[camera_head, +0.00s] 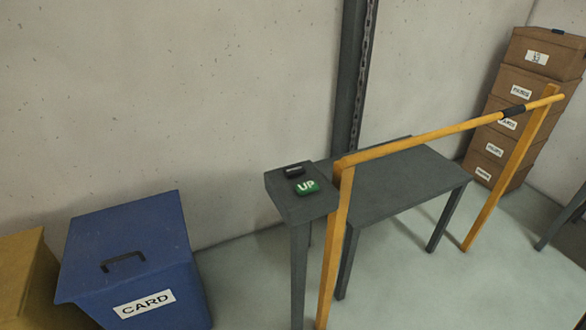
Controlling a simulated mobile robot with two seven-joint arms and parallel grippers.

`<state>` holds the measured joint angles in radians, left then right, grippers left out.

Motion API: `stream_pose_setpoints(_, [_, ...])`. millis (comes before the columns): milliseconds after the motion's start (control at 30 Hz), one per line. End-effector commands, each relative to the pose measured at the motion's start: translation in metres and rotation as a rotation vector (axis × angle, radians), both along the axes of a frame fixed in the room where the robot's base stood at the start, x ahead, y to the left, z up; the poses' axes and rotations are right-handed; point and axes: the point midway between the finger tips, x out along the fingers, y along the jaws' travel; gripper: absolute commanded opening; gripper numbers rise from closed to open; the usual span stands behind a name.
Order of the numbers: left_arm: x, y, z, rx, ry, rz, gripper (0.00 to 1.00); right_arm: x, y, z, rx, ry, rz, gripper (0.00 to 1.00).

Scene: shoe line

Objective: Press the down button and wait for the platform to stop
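A grey control stand (290,210) is at the centre, left of the yellow rail. On its top sits a green button (307,187) marked UP. Just behind it is a small black button or block (294,171), whose marking I cannot read. A dark grey platform or table (400,185) on legs stands behind the rail; a dark vertical column (350,90) rises behind it against the wall. I cannot tell from this one picture whether the platform is moving. Neither of my grippers shows in the head view.
A yellow rail (430,136) on posts runs in front of the platform. A blue bin (130,245) marked CARD and a yellow bin (25,275) stand at the left. Stacked brown boxes (530,100) stand at the back right. Open floor (400,290) lies in front of the rail.

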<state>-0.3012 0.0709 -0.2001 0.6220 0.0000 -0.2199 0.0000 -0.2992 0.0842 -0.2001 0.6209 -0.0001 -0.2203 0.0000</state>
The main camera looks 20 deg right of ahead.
Motion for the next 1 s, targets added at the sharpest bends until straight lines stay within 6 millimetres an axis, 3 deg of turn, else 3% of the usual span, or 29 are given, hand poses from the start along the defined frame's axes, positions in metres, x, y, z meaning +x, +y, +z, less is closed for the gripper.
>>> stream_pose_setpoints(67, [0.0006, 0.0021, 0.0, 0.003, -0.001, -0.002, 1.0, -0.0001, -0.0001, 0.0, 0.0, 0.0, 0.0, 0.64])
stream_pose_setpoints(633, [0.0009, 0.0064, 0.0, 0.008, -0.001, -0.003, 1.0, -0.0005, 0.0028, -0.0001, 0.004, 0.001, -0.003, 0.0])
stream_pose_setpoints(1000, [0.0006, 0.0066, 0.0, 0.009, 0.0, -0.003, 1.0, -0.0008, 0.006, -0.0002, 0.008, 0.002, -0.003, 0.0])
